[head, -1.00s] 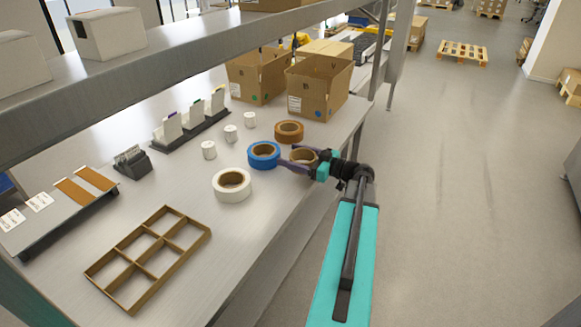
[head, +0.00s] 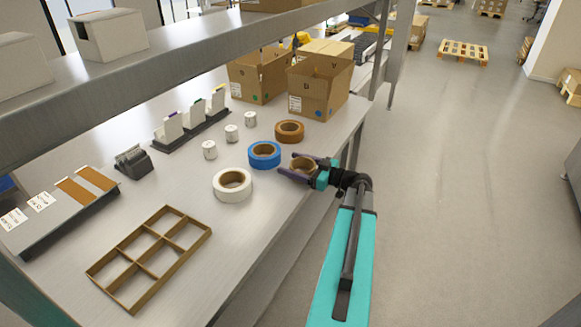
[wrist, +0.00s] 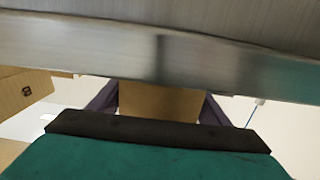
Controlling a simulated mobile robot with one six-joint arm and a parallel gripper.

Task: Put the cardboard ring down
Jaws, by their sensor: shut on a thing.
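The cardboard ring (head: 303,164) is a small brown roll held between the dark fingers of my gripper (head: 298,167), near the table's right edge in the head view. In the wrist view the ring (wrist: 160,101) shows as a brown patch between the two fingers. My gripper is shut on it. The blue tape roll (head: 264,154) lies just left of the fingertips. Whether the ring touches the table cannot be told.
A white tape roll (head: 232,185) and a brown tape roll (head: 289,131) lie nearby on the metal table (head: 215,265). A wooden divider frame (head: 150,260) lies at the front. Cardboard boxes (head: 318,88) stand behind. A metal shelf (head: 150,75) runs above.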

